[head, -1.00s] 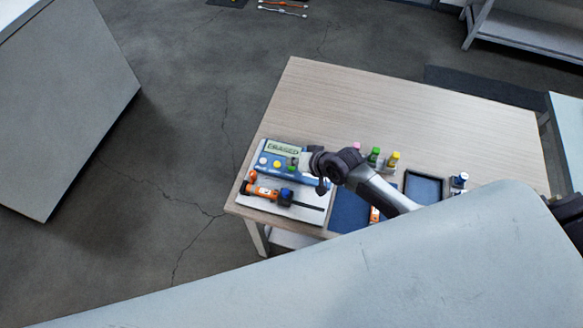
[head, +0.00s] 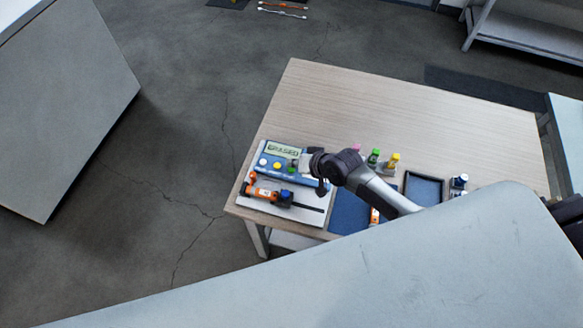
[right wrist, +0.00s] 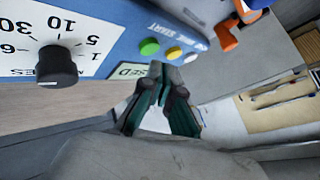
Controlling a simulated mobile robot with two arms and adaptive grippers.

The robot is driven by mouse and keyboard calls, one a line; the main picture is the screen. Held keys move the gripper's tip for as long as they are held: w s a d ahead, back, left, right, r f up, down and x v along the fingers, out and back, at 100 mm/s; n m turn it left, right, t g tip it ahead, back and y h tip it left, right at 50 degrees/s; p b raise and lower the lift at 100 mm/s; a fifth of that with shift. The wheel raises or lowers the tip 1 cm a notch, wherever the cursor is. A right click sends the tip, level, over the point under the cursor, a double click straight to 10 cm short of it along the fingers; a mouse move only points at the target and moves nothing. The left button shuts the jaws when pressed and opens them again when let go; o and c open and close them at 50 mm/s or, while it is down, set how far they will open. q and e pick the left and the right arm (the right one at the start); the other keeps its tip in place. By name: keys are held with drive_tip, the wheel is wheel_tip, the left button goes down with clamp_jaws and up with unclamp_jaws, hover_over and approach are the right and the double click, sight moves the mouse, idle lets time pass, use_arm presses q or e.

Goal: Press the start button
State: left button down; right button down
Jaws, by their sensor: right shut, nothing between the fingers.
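A blue and white device (head: 313,181) lies at the table's left corner, with a display (head: 283,150) and a row of white, yellow and green buttons. In the right wrist view the green button (right wrist: 149,47), yellow button (right wrist: 174,53) and white button (right wrist: 191,58) show, with the upside-down word START printed beside them. My right gripper (head: 299,164) is at the device's right part, near the green button. In the right wrist view its fingertips (right wrist: 159,68) are together and empty, close to the green button. I cannot tell whether they touch it. My left gripper is out of view.
A black knob (right wrist: 57,66) sits on the device's dial. An orange and black tool (head: 268,194) lies in front of the device. Small bottles with green (head: 374,156) and yellow caps stand to the right, near a dark tray (head: 424,188). The back of the table is clear.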

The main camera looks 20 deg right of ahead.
sight(294, 170)
drive_tip(key=shift+f, duration=0.45)
drive_tip(key=shift+f+b, duration=0.4)
idle(0.6)
drive_tip(key=shift+r, duration=0.1)
drive_tip(key=shift+r+p, duration=0.75)
drive_tip(key=shift+p, duration=0.2)
wheel_tip(294, 170, up, 5)
drive_tip(key=p, duration=0.5)
idle(0.3)
